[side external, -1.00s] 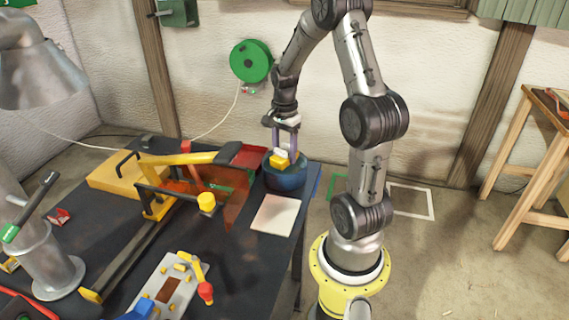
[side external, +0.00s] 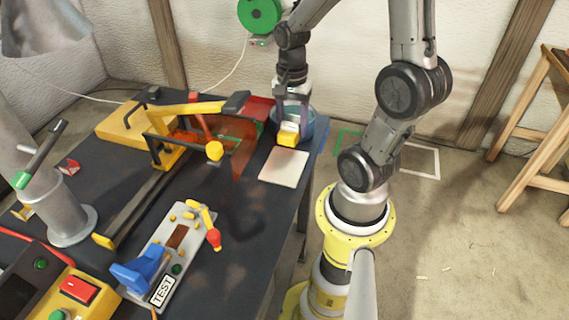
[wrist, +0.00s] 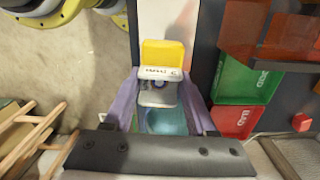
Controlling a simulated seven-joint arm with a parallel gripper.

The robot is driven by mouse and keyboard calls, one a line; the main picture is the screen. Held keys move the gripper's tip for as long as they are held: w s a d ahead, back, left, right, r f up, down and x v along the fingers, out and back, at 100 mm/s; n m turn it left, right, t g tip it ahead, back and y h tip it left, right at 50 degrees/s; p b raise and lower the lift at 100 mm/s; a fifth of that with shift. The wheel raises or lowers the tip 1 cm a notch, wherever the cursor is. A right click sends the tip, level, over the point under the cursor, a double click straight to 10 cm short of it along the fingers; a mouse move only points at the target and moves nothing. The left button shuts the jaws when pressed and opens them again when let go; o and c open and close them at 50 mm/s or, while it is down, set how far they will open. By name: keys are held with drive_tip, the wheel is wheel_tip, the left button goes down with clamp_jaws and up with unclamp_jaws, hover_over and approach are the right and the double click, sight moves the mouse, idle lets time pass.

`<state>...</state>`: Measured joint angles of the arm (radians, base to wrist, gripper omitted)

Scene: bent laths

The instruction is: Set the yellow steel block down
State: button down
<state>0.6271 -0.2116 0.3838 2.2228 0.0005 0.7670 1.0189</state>
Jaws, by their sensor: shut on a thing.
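My gripper (side external: 290,126) is shut on the yellow steel block (side external: 286,140), which has a pale, labelled upper part. In the side view the block shows in front of the blue bowl (side external: 309,124), near the far edge of a pale square sheet (side external: 283,168). The wrist view shows the block (wrist: 163,55) between the purple fingers of my gripper (wrist: 160,90), its label facing the camera. Part of the pale sheet (wrist: 181,14) shows beyond it, and the bowl (wrist: 166,122) lies below. I cannot tell whether the block touches anything.
An orange translucent screen (side external: 243,150) and a yellow-framed machine (side external: 165,150) stand left of the sheet. Green (wrist: 238,82) and red (wrist: 233,121) bins lie beside the bowl. A test fixture (side external: 172,250) sits nearer on the dark bench. The bench's right edge is close to the sheet.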

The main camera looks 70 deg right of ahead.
sight(288, 163)
drive_tip(key=shift+a+r+n, duration=0.15)
drive_tip(key=shift+a+n, duration=0.15)
drive_tip(key=shift+a, duration=0.65)
drive_tip(key=shift+w+f, duration=0.1)
drive_tip(key=shift+f, duration=3.85)
drive_tip(key=shift+c, duration=1)
unclamp_jaws()
drive_tip(key=shift+f, duration=0.1)
